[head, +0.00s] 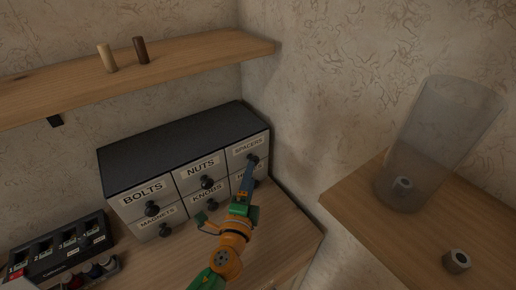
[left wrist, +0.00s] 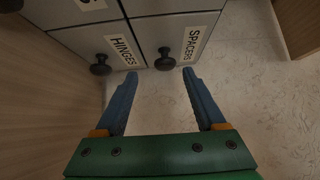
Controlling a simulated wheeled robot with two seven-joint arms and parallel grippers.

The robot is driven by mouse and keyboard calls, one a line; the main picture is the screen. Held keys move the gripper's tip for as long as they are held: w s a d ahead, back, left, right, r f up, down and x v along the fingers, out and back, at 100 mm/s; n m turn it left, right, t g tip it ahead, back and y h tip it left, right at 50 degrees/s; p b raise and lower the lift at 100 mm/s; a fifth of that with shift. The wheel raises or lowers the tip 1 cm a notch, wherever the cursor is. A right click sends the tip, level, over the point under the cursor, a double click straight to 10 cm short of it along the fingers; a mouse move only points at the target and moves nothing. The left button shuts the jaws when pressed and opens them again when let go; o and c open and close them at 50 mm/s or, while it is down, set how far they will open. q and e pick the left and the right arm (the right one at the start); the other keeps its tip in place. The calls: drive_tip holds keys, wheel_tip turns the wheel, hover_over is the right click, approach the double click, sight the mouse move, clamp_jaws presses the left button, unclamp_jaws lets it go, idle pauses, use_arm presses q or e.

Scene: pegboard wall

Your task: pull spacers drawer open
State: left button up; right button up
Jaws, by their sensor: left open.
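The spacers drawer (head: 243,148) is the top right drawer of a small dark-topped cabinet, with its label and dark round knob. It looks shut. It also shows in the left wrist view (left wrist: 202,25), with its knob (left wrist: 165,60) ahead of and between my finger tips. My left gripper (head: 250,172) is in front of the right column of drawers, close to the spacers knob. In the left wrist view its blue fingers (left wrist: 158,78) are apart with nothing between them. I cannot tell if a finger touches the knob. My right gripper does not show.
A wooden shelf (head: 170,65) with two pegs hangs above. A black rack (head: 60,249) stands at the left. A clear container (head: 435,140) and a loose metal nut (head: 456,261) are on the right-hand board.

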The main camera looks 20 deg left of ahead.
use_arm(q)
drive_tip(key=w, duration=0.4)
drive_tip(key=shift+w+a+r, duration=0.2)
drive_tip(key=shift+w+a, duration=0.1)
drive_tip(key=shift+w, duration=0.1)
drive_tip(key=shift+s+r, duration=0.15)
drive_tip(key=shift+s, duration=0.05)
drive_tip(key=c, duration=0.7)
clamp_jaws()
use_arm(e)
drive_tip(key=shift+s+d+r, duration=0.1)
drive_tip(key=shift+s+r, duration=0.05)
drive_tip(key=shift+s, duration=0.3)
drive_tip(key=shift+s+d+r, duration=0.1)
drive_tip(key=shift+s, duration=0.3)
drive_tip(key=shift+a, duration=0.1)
